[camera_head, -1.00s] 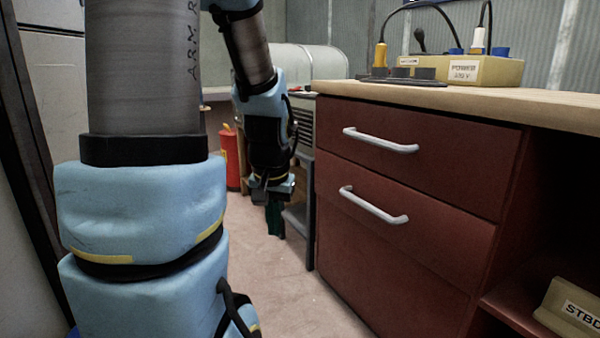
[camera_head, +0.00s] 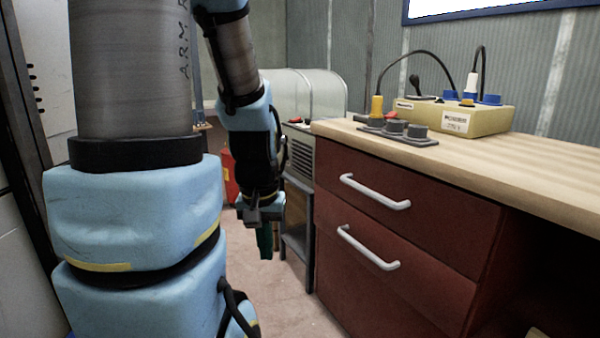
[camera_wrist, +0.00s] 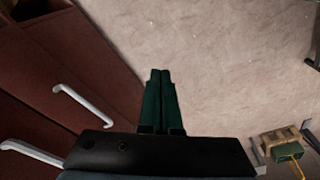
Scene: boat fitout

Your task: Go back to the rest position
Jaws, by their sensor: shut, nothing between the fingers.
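My gripper (camera_head: 265,243) hangs down from my arm in the head view, left of the red drawer cabinet (camera_head: 400,250) and apart from it. In the wrist view its two dark green fingers (camera_wrist: 161,78) lie together above the bare floor (camera_wrist: 220,60). The gripper is shut and nothing shows between the fingertips.
The cabinet has two silver drawer handles (camera_head: 375,191) (camera_head: 368,247). A wooden worktop (camera_head: 500,155) carries a yellow power box (camera_head: 470,120) and a grey socket plate (camera_head: 398,133). A red cylinder (camera_head: 229,175) stands behind my arm. Free floor (camera_head: 290,312) lies below my gripper.

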